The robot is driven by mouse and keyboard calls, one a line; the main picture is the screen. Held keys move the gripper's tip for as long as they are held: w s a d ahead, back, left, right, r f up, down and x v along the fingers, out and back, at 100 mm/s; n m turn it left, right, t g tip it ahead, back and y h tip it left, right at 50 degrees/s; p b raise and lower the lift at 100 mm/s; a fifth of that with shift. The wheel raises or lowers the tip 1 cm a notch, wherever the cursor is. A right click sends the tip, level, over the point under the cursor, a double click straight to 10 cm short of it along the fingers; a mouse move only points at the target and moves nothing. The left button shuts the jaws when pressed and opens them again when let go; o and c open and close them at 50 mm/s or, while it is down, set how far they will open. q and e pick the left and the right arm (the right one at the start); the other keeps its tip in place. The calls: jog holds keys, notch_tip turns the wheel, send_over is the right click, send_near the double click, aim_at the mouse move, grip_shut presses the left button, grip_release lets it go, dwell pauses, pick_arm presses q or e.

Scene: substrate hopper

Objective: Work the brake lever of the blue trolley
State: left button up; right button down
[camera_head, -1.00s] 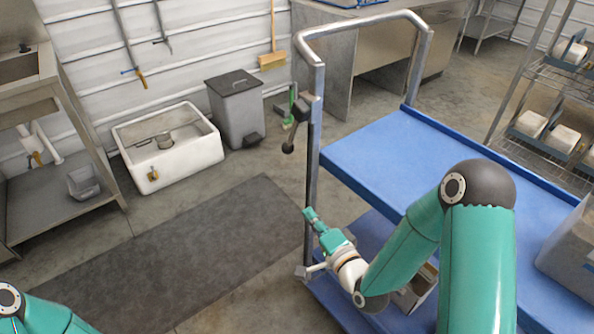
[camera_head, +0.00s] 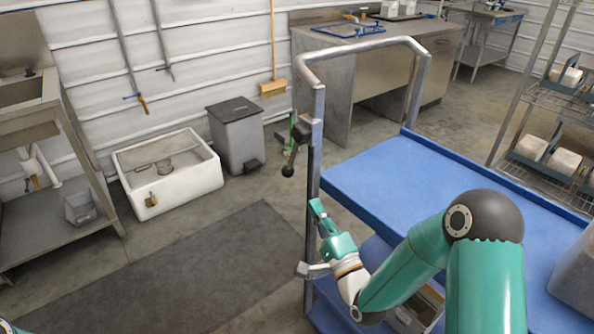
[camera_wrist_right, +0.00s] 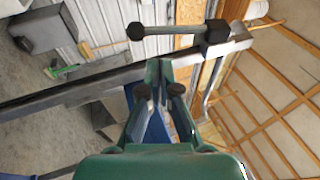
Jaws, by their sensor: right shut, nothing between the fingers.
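The blue trolley (camera_head: 400,170) stands at the right, with a grey metal push frame at its near-left end. The brake lever (camera_head: 292,160) is a short bar with a black ball knob on the frame's upright post; its knob hangs down to the left. In the right wrist view the lever (camera_wrist_right: 172,31) lies across the top, with its knob at left and pivot block at right. My right gripper (camera_head: 317,206) is shut and empty, below the lever by the post, apart from the knob. Its fingers (camera_wrist_right: 158,75) point towards the lever. My left gripper is out of view.
A grey mat (camera_head: 190,270) lies on the floor left of the trolley. A white basin (camera_head: 170,190) and a grey pedal bin (camera_head: 238,135) stand by the wall. A grey container (camera_head: 578,265) sits on the trolley deck at right. Wire shelving (camera_head: 545,125) stands behind.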

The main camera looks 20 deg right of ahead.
aim_at(292, 164)
jog(key=p+x, duration=0.2)
jog(key=x, duration=0.8)
jog(key=shift+w, duration=0.25)
